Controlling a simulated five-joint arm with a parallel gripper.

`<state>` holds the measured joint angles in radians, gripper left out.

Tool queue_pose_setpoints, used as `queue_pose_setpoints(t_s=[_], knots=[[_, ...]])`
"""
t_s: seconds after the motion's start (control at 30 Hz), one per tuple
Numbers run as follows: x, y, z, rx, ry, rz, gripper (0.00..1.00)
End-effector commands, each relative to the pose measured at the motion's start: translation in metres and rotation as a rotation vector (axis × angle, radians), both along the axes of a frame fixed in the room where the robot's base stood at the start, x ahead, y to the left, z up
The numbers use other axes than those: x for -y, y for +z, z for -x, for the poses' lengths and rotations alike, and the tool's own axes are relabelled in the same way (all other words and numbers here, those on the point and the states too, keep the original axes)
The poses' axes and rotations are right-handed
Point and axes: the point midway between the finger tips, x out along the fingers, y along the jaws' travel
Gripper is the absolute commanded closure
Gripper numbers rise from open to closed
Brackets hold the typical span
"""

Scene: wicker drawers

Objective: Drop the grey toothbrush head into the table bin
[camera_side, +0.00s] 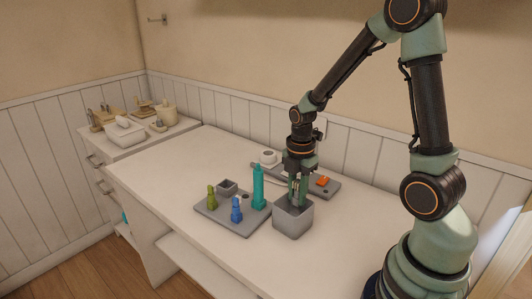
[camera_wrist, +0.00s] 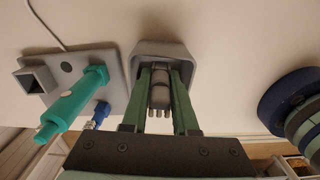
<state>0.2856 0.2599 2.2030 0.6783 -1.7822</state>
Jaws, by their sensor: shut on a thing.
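The grey table bin (camera_side: 292,222) stands on the white table right of the grey tray; its rim also shows in the wrist view (camera_wrist: 160,46). My gripper (camera_side: 297,199) points down at the bin's opening, its fingertips at or just inside the rim. In the wrist view, my gripper (camera_wrist: 161,72) is shut on the grey toothbrush head (camera_wrist: 159,92), which sits between the green fingers. The bin's inside is mostly hidden by the fingers and the head.
Left of the bin, a grey tray (camera_side: 218,223) holds a tall teal toothbrush (camera_side: 258,187), a blue head (camera_side: 236,210), a green head (camera_side: 211,197) and a small square cup (camera_side: 227,187).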

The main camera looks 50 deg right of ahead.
Motion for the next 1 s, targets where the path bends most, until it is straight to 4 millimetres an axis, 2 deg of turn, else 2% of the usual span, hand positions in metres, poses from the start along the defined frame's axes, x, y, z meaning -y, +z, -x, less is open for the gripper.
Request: queue_pose_setpoints(t_s=[0.07,0.1,0.17,0.57,0.73,1.0], knots=[[0.0,0.0,0.0,0.0,0.0,0.0,1.0],[0.0,0.0,0.0,0.0,0.0,0.0,0.58],[0.0,0.0,0.0,0.0,0.0,0.0,0.38],[0.0,0.005,-0.001,0.002,0.0,0.0,0.38],[0.0,0.028,-0.001,0.006,0.0,0.001,0.38],[0.0,0.084,-0.001,0.006,0.0,0.001,0.38]])
